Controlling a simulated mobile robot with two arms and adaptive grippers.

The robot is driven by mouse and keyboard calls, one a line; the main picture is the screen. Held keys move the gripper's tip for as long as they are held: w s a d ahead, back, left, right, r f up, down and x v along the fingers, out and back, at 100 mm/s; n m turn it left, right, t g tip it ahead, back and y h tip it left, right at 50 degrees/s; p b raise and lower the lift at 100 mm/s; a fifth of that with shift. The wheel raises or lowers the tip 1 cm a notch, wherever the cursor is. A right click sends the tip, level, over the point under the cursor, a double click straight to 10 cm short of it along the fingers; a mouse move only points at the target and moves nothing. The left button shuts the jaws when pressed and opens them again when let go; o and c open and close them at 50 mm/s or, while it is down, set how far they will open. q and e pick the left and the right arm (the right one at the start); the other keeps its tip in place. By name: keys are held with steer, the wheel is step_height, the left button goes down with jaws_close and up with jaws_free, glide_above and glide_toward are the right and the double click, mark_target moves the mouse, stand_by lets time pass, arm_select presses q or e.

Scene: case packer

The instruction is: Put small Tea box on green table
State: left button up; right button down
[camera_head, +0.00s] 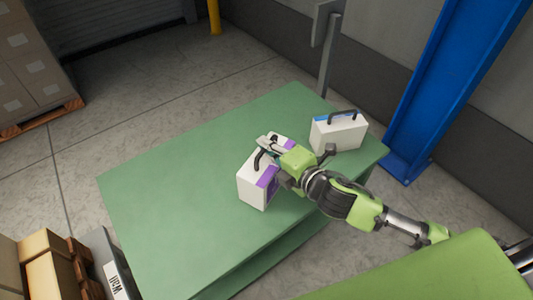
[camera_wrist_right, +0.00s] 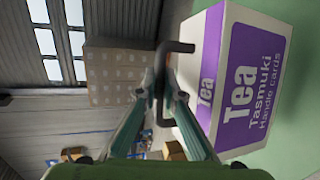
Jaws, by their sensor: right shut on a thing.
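The small Tea box (camera_head: 251,190) is white with a purple label and a dark top handle. It stands on or just at the green table (camera_head: 170,190), right of its middle; I cannot tell whether it touches the top. In the right wrist view the Tea box (camera_wrist_right: 243,85) shows the words "Tea Tasmuki". My right gripper (camera_head: 270,150) is at the top of the box. In the right wrist view, its fingers (camera_wrist_right: 163,90) are shut on the handle. My left gripper is not in view.
A second white box (camera_head: 338,133) with a blue top and dark handle stands at the table's far right end. The table's left half is clear. A blue post (camera_head: 440,85) rises behind the right end. Stacked cartons (camera_head: 30,60) stand far left; more boxes (camera_head: 45,265) are at lower left.

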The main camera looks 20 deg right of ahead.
steer(key=w+f, duration=0.2)
steer(key=w+d+f, duration=0.1)
steer(key=w+f, duration=0.1)
steer(key=f, duration=0.1)
steer(key=shift+s+f+b, duration=0.1)
steer(key=shift+f+b, duration=0.25)
steer(key=shift+f, duration=1.3)
steer(key=c, duration=2.3)
jaws_free()
steer(key=shift+d+f, duration=0.1)
steer(key=shift+o, duration=0.7)
steer(key=shift+s+d, duration=0.1)
steer(key=shift+s, duration=0.3)
steer(key=v, duration=1.1)
steer(key=shift+r+b, duration=0.25)
steer(key=shift+b, duration=0.15)
